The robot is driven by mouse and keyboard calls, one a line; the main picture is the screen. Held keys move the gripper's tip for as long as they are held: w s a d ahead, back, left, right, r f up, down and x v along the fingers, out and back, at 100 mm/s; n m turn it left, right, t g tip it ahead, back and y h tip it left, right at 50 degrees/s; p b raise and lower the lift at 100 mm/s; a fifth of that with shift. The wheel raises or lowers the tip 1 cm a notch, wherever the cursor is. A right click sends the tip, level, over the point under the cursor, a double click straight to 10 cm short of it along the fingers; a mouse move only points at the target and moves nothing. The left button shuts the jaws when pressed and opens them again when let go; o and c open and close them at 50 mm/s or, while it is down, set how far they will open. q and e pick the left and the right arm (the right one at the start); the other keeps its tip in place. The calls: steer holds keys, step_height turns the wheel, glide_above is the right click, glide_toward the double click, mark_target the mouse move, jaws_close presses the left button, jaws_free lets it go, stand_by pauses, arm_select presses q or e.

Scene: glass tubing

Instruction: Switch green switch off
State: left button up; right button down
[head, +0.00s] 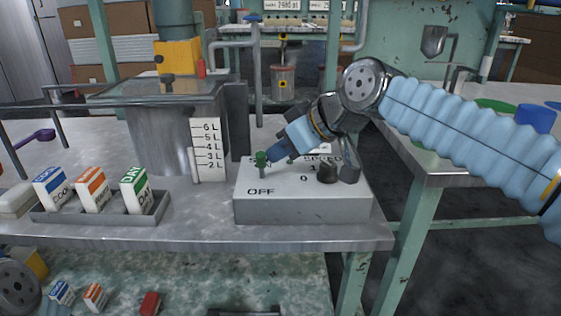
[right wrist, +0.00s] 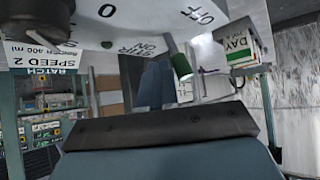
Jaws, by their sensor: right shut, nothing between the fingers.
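The green switch (head: 262,160) stands on the left part of the top of a grey control box (head: 300,212), above the printed word OFF. My right gripper (head: 275,154) is shut and empty, and its fingertips are just right of the switch's green tip. In the right wrist view the closed fingers (right wrist: 155,84) are beside the green switch (right wrist: 181,67); I cannot tell whether they touch. The gripper and forearm hide part of the box's labels. My left gripper is not in view.
A dark knob (head: 327,172) sits on the box's right side. A metal tank (head: 172,135) with a litre scale (head: 207,148) stands to the left. A tray (head: 105,214) holds several labelled cartons. The bench's front edge runs close before the box.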

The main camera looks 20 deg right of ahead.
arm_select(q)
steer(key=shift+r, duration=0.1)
arm_select(e)
steer(key=shift+w, duration=0.15)
steer(key=shift+w+d+f, duration=0.2)
steer(key=shift+w+d, duration=0.05)
steer(key=shift+w, duration=0.35)
